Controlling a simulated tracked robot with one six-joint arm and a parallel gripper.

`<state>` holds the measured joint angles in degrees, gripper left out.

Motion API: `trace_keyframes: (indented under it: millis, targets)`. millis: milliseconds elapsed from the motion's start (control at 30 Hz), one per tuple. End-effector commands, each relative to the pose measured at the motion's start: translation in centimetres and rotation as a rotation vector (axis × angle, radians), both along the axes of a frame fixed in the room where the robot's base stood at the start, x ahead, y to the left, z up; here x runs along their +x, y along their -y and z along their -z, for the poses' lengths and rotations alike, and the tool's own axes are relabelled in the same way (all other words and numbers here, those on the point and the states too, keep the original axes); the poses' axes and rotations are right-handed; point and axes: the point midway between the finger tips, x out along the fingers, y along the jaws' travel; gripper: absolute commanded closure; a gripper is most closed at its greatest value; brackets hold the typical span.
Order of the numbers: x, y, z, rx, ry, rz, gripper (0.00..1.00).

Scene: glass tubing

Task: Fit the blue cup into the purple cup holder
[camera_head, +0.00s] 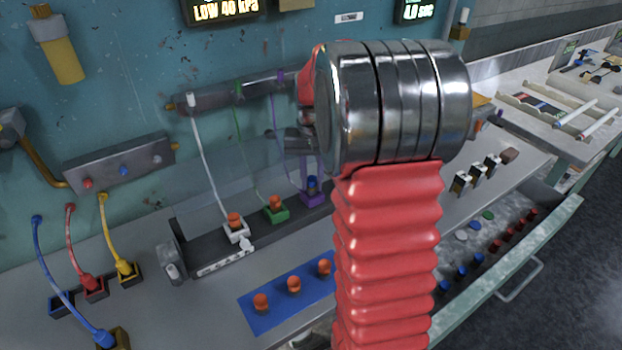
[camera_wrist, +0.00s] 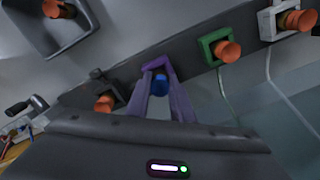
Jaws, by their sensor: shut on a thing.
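The blue cup (camera_wrist: 160,85) is between the fingertips of my gripper (camera_wrist: 161,92) in the wrist view, and the gripper is shut on it. The purple cup holder (camera_wrist: 157,63) is a square frame right by the fingertips, partly hidden by them. In the head view the blue cup (camera_head: 312,183) shows at the purple holder (camera_head: 313,199), with my gripper (camera_head: 311,172) above it. I cannot tell whether the cup is fully seated or just at the holder's opening.
Orange cups sit in the green holder (camera_head: 276,213) and the white holder (camera_head: 236,232) to the left on the same dark rail. A blue mat (camera_head: 262,318) with orange cups lies in front. An open drawer (camera_head: 540,235) with small parts is at the right.

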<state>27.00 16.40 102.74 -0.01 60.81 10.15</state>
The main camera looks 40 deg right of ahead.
Motion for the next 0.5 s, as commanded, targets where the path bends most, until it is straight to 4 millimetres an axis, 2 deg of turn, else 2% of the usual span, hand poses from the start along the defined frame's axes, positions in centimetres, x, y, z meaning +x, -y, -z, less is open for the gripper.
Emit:
trace_keyframes:
  millis: [400,433,500]
  targets:
    - [-0.04,0.0,0.7,0.001,-0.001,0.0,1.0]
    - [-0.04,0.0,0.7,0.001,-0.001,0.0,0.78]
    - [-0.04,0.0,0.69,0.001,-0.001,0.0,0.73]
